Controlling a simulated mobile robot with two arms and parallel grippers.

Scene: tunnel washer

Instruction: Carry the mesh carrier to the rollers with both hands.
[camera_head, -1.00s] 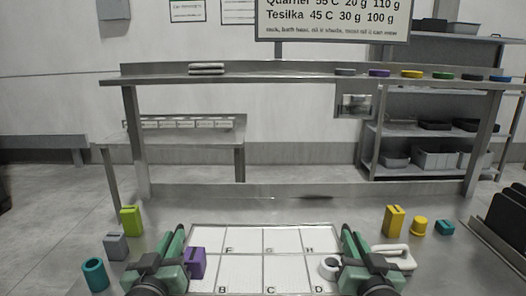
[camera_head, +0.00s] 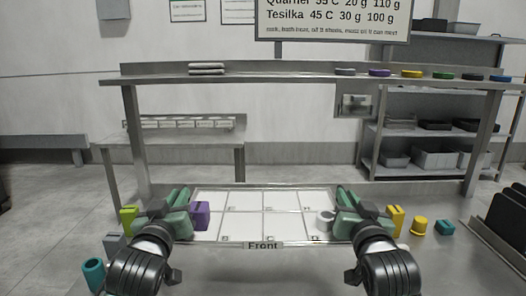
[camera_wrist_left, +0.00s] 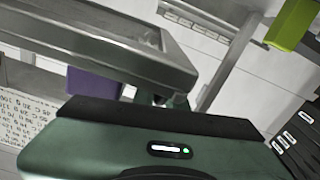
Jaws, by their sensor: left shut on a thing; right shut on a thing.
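The mesh carrier (camera_head: 263,245) is a pale, metal-framed tray with lettered compartments and a "Front" label on its near edge. A purple block (camera_head: 201,215) sits in its left part and a white round piece (camera_head: 324,219) at its right. My left gripper (camera_head: 184,208) is shut on the carrier's left side and my right gripper (camera_head: 344,210) on its right side. The left wrist view shows the carrier's grey rim (camera_wrist_left: 120,42) close beyond my green gripper, with the purple block partly hidden. I cannot make out any rollers.
On the bench left are a lime block (camera_head: 128,217), a grey block and a teal ring (camera_head: 94,272). Right are a yellow block (camera_head: 394,219), a yellow cylinder (camera_head: 419,226) and a teal piece (camera_head: 445,228). A raised metal shelf (camera_head: 300,75) spans behind; a dark rack (camera_head: 508,220) stands far right.

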